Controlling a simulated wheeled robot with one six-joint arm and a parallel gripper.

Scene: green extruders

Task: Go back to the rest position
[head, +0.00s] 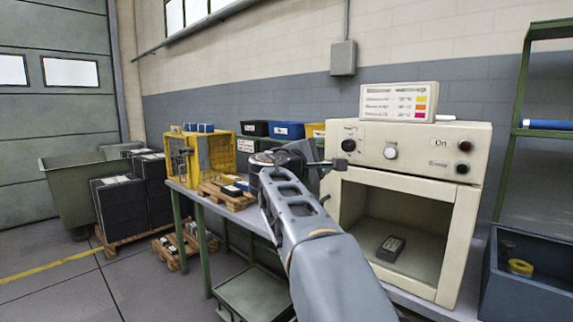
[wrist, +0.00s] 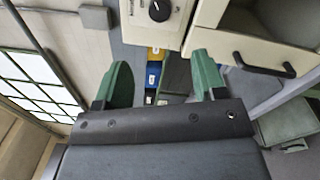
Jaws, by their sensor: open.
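My arm reaches up over the workbench in the head view, and my gripper (head: 297,158) is at its end, left of the cream oven (head: 425,155). The fingertips are hard to make out there. In the wrist view my gripper (wrist: 160,78) shows two green fingers spread wide apart, with nothing held between them. The oven's front is open, and a dark block with a light label (head: 390,248) lies on its floor. A black handle (wrist: 262,62) on a pale panel shows in the wrist view, right of the fingers.
A workbench (head: 232,218) carries a yellow fixture (head: 210,152), small pallets and coloured bins (head: 288,131). A label box (head: 398,102) stands on the oven. A green shelf (head: 545,133) and blue bin (head: 530,290) are at right. Stacked black crates (head: 120,208) stand left; floor is clear front left.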

